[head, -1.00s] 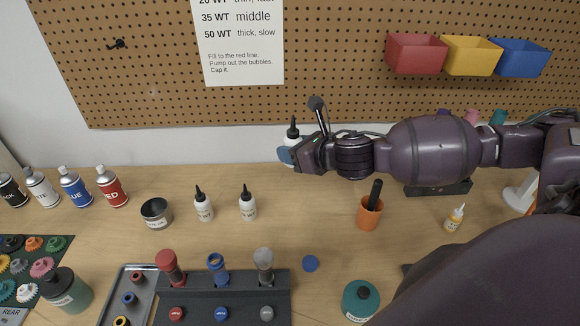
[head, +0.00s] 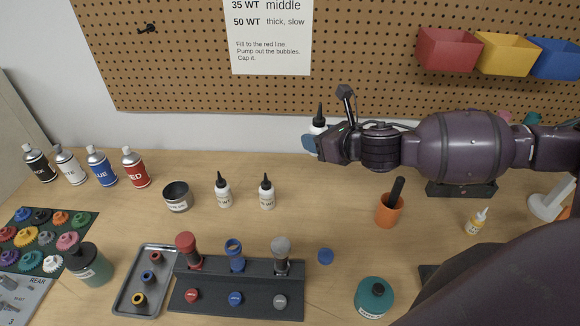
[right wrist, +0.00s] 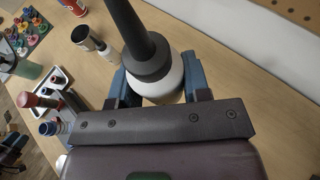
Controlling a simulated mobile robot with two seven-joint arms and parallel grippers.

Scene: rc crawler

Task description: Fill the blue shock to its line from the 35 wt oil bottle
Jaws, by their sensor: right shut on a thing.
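My right gripper (head: 312,143) is shut on a white oil bottle with a black nozzle (head: 319,118), held upright above the back of the bench. In the right wrist view the bottle (right wrist: 160,85) sits between the blue fingers (right wrist: 160,90); its label is hidden. The blue shock (head: 236,262) stands open-topped in the middle of the dark stand (head: 215,295), with a blue ring at its top. A red and a grey shock stand on either side. Two more white bottles (head: 223,190) (head: 267,191) stand on the bench. My left gripper is out of view.
A teal jar (head: 374,298) and an orange cup (head: 389,210) stand to the right. Bench between bottles and stand is clear.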

